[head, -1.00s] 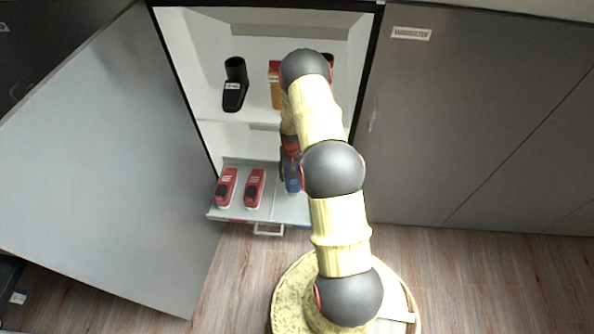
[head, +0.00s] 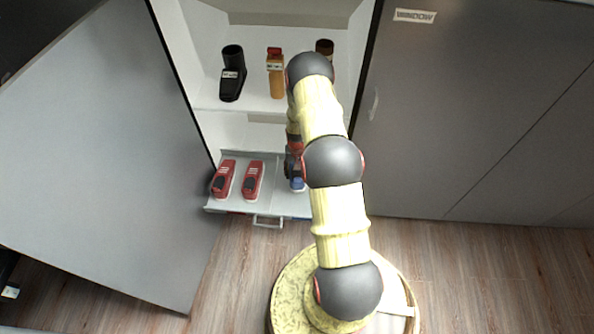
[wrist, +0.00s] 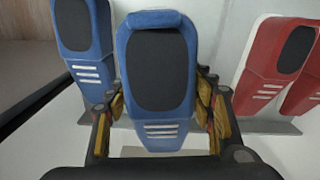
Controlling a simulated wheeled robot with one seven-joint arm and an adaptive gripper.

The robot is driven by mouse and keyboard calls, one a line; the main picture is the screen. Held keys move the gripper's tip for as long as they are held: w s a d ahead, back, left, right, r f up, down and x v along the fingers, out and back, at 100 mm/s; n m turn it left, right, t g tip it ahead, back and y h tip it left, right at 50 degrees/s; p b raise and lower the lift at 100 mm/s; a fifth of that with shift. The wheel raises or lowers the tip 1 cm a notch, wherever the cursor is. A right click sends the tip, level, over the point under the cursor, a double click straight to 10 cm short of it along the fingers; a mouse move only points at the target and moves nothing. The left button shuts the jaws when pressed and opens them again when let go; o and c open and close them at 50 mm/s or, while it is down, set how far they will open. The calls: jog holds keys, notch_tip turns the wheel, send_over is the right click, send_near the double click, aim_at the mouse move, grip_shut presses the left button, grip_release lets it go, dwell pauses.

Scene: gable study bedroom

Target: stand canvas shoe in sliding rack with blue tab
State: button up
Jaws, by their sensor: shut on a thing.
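My gripper (wrist: 160,128) is shut on a blue canvas shoe (wrist: 158,100) with a dark inside and white stripes. The fingers press on both its sides. In the head view part of a blue shoe (head: 297,185) shows at my gripper (head: 294,168), over the right part of the grey pulled-out sliding rack (head: 267,208). My arm hides much there. A second blue shoe (wrist: 82,42) stands tilted beside the held one in the wrist view. I cannot tell whether the held shoe rests on the rack. No blue tab is clearly visible.
Two red shoes (head: 223,180) (head: 252,181) stand on the rack's left part. A black boot (head: 232,75) and an orange bottle (head: 276,75) stand on the shelf above. The cabinet's grey door (head: 110,150) is open at left. Floor in front is clear.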

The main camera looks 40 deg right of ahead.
jog(key=shift+f+b, duration=2.75)
jog(key=shift+f, duration=1.6)
jog(key=o, duration=1.5)
notch_tip(320, 180, up, 12)
